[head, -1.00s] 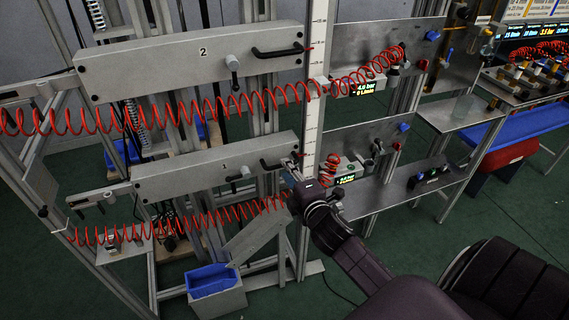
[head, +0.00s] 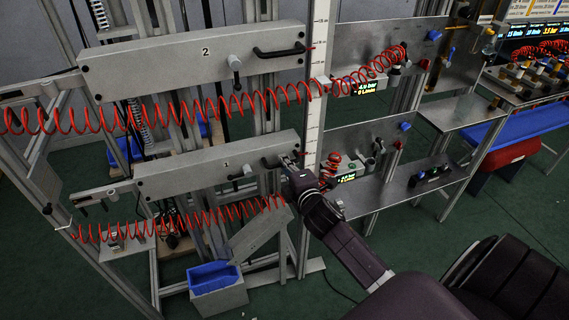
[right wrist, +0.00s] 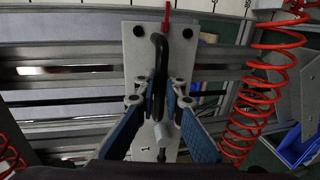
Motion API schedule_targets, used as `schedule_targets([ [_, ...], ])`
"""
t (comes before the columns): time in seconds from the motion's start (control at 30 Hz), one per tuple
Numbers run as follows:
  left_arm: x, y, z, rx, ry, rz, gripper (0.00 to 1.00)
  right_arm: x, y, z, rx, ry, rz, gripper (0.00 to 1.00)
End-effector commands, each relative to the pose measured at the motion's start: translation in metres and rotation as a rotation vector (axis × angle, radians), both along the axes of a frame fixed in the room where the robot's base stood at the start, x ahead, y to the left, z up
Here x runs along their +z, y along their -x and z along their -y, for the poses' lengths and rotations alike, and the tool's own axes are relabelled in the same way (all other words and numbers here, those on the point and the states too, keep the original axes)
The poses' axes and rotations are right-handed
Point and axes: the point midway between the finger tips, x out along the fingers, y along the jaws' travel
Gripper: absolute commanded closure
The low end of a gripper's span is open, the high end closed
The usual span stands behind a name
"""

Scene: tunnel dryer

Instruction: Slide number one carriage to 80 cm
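The number one carriage (head: 200,172) is a grey plate marked "1" on the lower level of the frame, with a lever knob (head: 243,171) and a black bar handle at its right end. My right gripper (head: 285,158) is at that handle. In the right wrist view the black handle (right wrist: 160,65) stands between the two blue-padded fingers (right wrist: 157,95), with narrow gaps seeming to show on both sides. A red pointer (right wrist: 167,14) shows at the plate's end, near the scale. The white upright scale (head: 314,95) is right of the carriage; its numbers are too small to read. My left gripper is not in view.
The number two carriage (head: 195,58) is above, with its own handle (head: 279,50). Red coiled hoses (head: 185,218) hang across the frame. A blue bin (head: 212,277) stands low in front. Valve panels and shelves (head: 405,185) stand at right.

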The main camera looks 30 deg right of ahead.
Motion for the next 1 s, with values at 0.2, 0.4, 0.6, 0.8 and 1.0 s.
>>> schedule_targets([
  [0.2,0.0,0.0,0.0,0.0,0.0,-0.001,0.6,-0.001,0.0,0.0,0.0,0.0,-0.002,1.0],
  [0.4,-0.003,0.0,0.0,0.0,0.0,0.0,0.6,-0.005,0.0,0.0,0.0,-0.001,-0.003,1.0],
  [0.6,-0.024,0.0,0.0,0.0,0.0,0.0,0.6,-0.037,0.001,0.0,-0.002,-0.003,-0.01,1.0],
  [0.8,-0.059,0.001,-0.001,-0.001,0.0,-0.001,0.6,-0.09,0.003,-0.001,-0.003,-0.007,-0.017,1.0],
  [1.0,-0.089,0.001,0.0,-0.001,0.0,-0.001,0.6,-0.133,0.003,-0.001,-0.003,-0.006,-0.016,1.0],
])
